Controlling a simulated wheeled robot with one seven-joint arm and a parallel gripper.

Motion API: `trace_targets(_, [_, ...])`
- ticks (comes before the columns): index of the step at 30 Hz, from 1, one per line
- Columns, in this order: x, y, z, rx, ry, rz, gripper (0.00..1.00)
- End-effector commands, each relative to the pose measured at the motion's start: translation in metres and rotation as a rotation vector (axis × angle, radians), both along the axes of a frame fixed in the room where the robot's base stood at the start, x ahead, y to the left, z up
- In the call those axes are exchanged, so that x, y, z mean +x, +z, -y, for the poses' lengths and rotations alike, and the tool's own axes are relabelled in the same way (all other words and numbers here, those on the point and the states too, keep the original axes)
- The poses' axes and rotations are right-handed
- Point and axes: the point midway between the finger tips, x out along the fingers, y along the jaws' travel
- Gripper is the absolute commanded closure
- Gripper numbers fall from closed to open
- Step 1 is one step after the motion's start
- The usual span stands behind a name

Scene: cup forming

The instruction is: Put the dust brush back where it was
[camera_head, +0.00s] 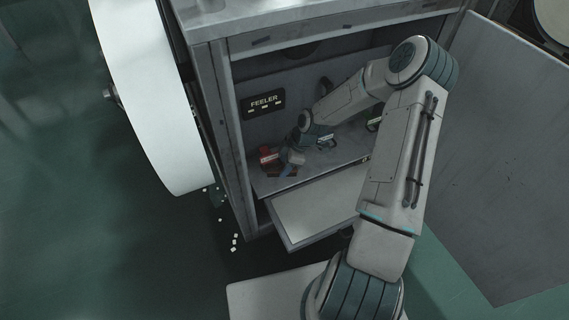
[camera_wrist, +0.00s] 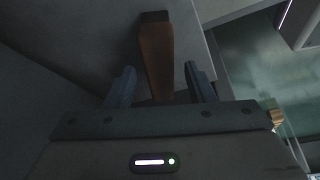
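The dust brush (camera_wrist: 157,58), a brown wooden bar with a dark end, lies between the fingers of my gripper (camera_wrist: 159,72) in the wrist view. A gap shows on both sides of it, so the fingers look open around it. In the head view my gripper (camera_head: 289,170) is low over the cabinet shelf (camera_head: 338,158), near its left front edge. A small brown part there is probably the brush (camera_head: 275,175); my fingers partly hide it. Its bristles cannot be made out.
A red object (camera_head: 267,156) stands just left of my gripper. A FEELER sign (camera_head: 264,103) is on the cabinet's back wall. Dark-handled items (camera_head: 327,140) are farther right on the shelf. A pulled-out tray (camera_head: 315,205) juts out below. The cabinet's left wall (camera_head: 222,120) is close.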

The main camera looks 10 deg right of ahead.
Motion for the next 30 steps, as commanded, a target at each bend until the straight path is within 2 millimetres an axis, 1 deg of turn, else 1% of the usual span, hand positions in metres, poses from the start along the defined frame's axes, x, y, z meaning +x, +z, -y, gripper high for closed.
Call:
trace_targets(6, [0.000, 0.001, 0.000, 0.000, 0.000, 0.000, 0.52])
trace_targets(10, [0.000, 0.009, 0.002, 0.000, -0.001, 0.002, 0.52])
trace_targets(14, [-0.001, 0.031, 0.011, -0.001, -0.002, 0.002, 0.52])
trace_targets(18, [-0.004, 0.060, 0.024, -0.002, -0.003, 0.003, 0.52])
trace_targets(24, [-0.007, 0.095, 0.038, 0.000, -0.002, 0.002, 0.52])
trace_targets(27, [-0.008, 0.106, 0.042, 0.000, -0.002, 0.001, 0.52])
trace_targets(30, [-0.009, 0.112, 0.045, -0.001, 0.000, 0.001, 0.52])
